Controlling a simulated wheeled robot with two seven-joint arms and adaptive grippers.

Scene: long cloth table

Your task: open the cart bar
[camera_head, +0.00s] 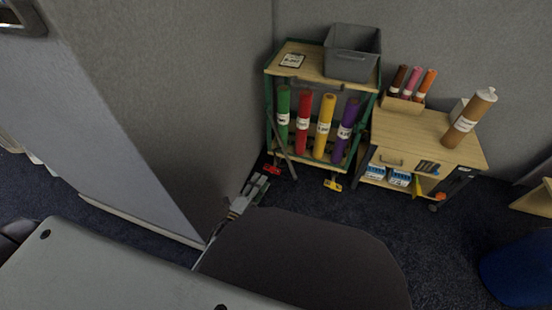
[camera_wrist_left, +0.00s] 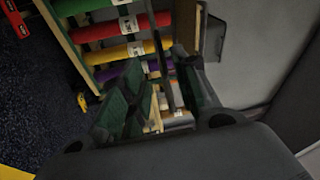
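The cart (camera_head: 270,72) has a green frame and a wooden top, and stands against the wall in the head view. Upright green, red, yellow and purple rolls stand in it. A thin grey bar (camera_head: 282,148) slants down at its front left; in the left wrist view a dark bar (camera_wrist_left: 157,40) crosses the rolls. My left gripper (camera_head: 258,187) is low in front of the cart's left side. In the left wrist view its green-padded fingers (camera_wrist_left: 168,82) are apart, with the dark bar's end showing between them; I cannot tell whether they touch it. My right gripper is not in view.
A grey bin (camera_head: 353,56) sits on the cart top. A wooden cabinet (camera_head: 432,130) with rolls and boxes stands to the right. A grey partition (camera_head: 165,90) rises close on the left. A blue bin (camera_head: 518,270) is at lower right. Dark carpet is clear before the cabinet.

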